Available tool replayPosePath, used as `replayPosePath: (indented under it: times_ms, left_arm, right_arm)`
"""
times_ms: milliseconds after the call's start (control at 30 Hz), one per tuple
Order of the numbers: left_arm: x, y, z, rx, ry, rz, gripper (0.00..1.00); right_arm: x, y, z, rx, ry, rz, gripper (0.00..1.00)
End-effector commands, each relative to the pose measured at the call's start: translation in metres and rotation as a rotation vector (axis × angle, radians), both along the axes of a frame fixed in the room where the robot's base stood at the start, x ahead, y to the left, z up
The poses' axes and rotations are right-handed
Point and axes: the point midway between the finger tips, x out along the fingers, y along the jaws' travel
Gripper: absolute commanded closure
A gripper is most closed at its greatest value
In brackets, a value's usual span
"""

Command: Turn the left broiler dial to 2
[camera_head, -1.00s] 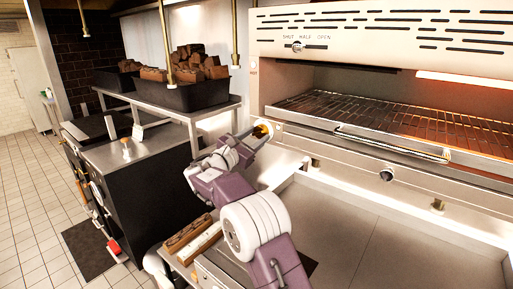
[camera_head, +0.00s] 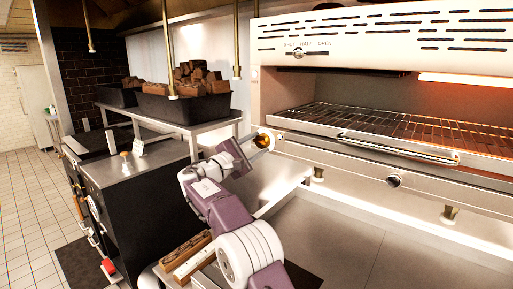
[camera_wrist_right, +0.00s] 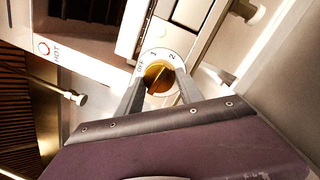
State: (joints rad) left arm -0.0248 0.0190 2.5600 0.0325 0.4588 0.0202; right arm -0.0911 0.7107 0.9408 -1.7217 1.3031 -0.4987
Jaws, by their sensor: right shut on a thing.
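The left broiler dial (camera_head: 264,141) is a brass-coloured knob at the left end of the broiler's front. In the right wrist view the dial (camera_wrist_right: 157,77) sits inside a white ring marked OFF, 1 and 2. A dark ridge crosses its face from lower left to upper right, its upper end near the 2; the exact setting is hard to tell. My right gripper (camera_head: 258,142) reaches it from the left. In the wrist view the right gripper's fingers (camera_wrist_right: 158,88) are shut on the dial, one on each side. My left gripper is not in view.
A second dial (camera_head: 394,181) sits farther right on the broiler front. The wire rack (camera_head: 390,122) is above, below a SHUT/HALF/OPEN slider (camera_head: 298,54). A black bin of brown chunks (camera_head: 185,107) stands on a shelf behind my arm. A steel flat surface (camera_head: 340,235) lies below.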

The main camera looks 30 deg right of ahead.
Motion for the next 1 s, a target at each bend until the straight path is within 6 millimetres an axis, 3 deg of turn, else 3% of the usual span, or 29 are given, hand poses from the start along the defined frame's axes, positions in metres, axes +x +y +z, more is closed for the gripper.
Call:
replayPosePath:
  times_ms: [467,500,567,867,1000]
  left_arm:
    - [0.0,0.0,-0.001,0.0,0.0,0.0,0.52]
    - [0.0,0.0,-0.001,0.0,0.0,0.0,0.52]
    - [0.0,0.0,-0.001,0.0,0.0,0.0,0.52]
    - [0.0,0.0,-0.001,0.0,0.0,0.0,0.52]
    - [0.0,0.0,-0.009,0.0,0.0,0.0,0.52]
  right_arm:
    - [0.0,0.0,-0.002,0.007,-0.009,-0.001,0.97]
    - [0.0,0.0,-0.002,0.007,-0.008,-0.001,0.51]
    - [0.0,0.0,-0.002,0.007,-0.008,-0.001,0.35]
    - [0.0,0.001,-0.001,0.006,-0.01,0.0,0.35]
    - [-0.006,0.018,-0.005,0.005,-0.01,0.003,0.35]
